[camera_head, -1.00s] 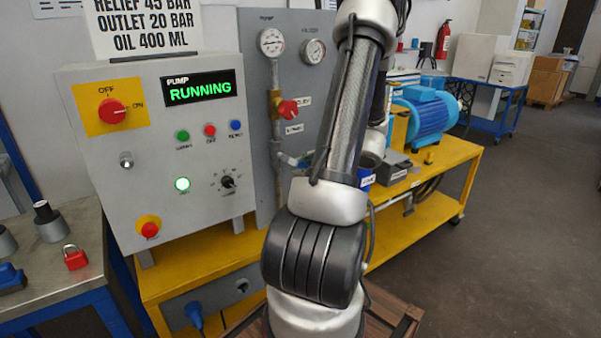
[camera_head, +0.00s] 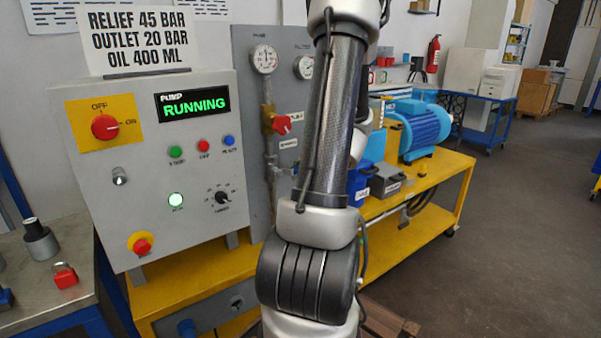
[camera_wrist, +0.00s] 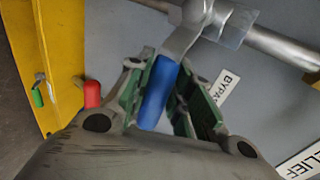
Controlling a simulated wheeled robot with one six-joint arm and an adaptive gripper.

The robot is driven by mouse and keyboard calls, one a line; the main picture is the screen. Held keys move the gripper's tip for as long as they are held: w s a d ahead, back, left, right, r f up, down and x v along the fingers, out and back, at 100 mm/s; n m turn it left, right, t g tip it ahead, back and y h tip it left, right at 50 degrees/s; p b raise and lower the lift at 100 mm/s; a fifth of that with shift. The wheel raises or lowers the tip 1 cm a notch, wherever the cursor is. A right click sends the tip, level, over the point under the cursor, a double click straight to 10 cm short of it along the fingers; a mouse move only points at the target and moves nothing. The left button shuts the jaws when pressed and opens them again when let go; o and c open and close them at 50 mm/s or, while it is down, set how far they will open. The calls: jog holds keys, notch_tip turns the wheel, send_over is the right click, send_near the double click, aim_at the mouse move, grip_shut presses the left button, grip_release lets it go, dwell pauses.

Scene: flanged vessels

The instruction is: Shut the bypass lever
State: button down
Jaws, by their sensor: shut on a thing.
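The bypass lever has a blue grip (camera_wrist: 157,92) on a flat metal arm that runs up to a valve body (camera_wrist: 230,22) on a grey pipe. In the wrist view the lever slants, its grip end pointing down and slightly left. My gripper (camera_wrist: 163,98) has its green-lined fingers on either side of the blue grip and is shut on it. A white label reading "BYPA…" (camera_wrist: 226,86) is on the grey panel behind, partly covered by a finger. In the head view my arm hides the gripper and the blue grip.
The grey gauge panel (camera_head: 246,75) carries two gauges and a red-handled relief valve (camera_head: 282,124). The pump box display (camera_head: 194,103) reads RUNNING. A blue motor (camera_head: 422,128) stands on the yellow bench (camera_head: 440,185) at right. A red part (camera_wrist: 92,93) lies near the left finger.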

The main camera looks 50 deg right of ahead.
dwell(0.3)
jog(key=c, duration=1.3)
grip_release()
jog(key=shift+o, duration=0.2)
jog(key=v, duration=1.2)
